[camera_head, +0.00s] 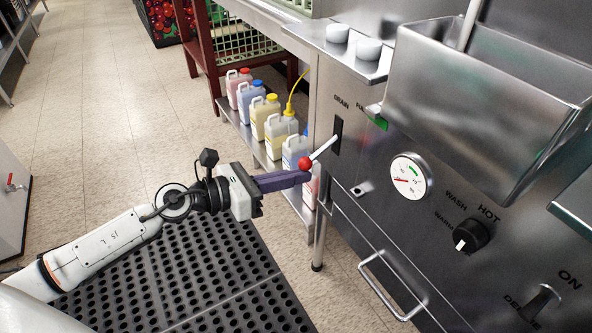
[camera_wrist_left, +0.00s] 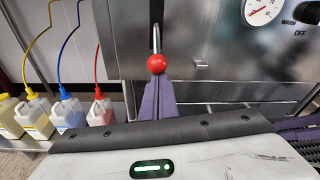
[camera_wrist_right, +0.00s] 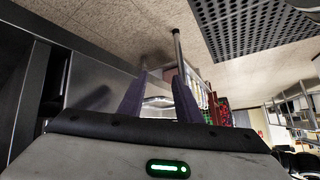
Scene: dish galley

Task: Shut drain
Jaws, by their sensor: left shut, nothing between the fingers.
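The drain lever is a pale rod with a red ball knob (camera_head: 305,163), sticking out of a dark slot below the "DRAIN" label on the steel machine front. The knob also shows in the left wrist view (camera_wrist_left: 156,63), just beyond the fingertips. My left gripper (camera_head: 304,178) has its purple fingers shut with nothing between them. Its tips are right at the knob, seemingly just below it; whether they touch I cannot tell. My right gripper (camera_wrist_right: 160,78) is open and empty in the right wrist view, away from the lever; it is not visible in the head view.
Several coloured jugs (camera_head: 278,130) stand on a low shelf behind the lever. A gauge (camera_head: 409,175), a wash knob (camera_head: 472,236) and a handle (camera_head: 392,286) are on the machine front. A steel tray (camera_head: 480,105) juts out above. A black mat (camera_head: 215,275) covers the floor.

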